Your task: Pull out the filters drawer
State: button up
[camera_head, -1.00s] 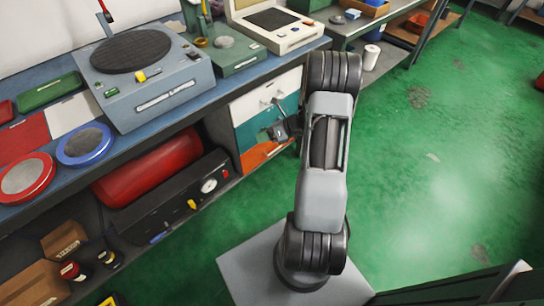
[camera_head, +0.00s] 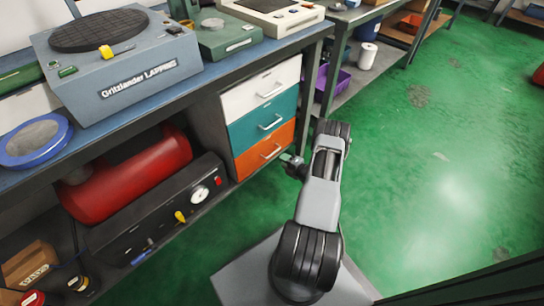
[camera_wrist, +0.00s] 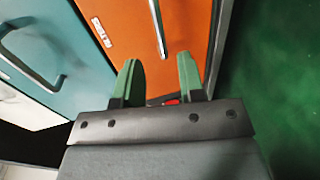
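The orange drawer (camera_head: 252,161) is the lowest of three in the cabinet under the bench and looks shut. In the wrist view the orange front (camera_wrist: 192,28) carries a small white label (camera_wrist: 102,32), which seems to read FILTERS. Its silver bar handle (camera_wrist: 157,28) lies ahead of my gripper (camera_wrist: 160,72), roughly in line with the gap between the green fingers. The fingers are apart with nothing between them. In the head view my gripper (camera_head: 288,162) is small and dark, just right of the orange drawer's handle (camera_head: 271,152). Contact with the handle is not visible.
A teal drawer (camera_head: 250,131) and a white drawer (camera_head: 245,100) sit above, both looking shut. A red tank (camera_head: 130,180) and a black gauge unit (camera_head: 165,225) are left of the cabinet. Green floor (camera_head: 420,190) at the right is open.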

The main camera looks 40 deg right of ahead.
aim_at(273, 153)
jog(key=b+x, duration=0.2)
jog(key=x, duration=0.6)
jog(key=shift+w, duration=0.1)
jog(key=shift+c, duration=0.4)
grip_shut()
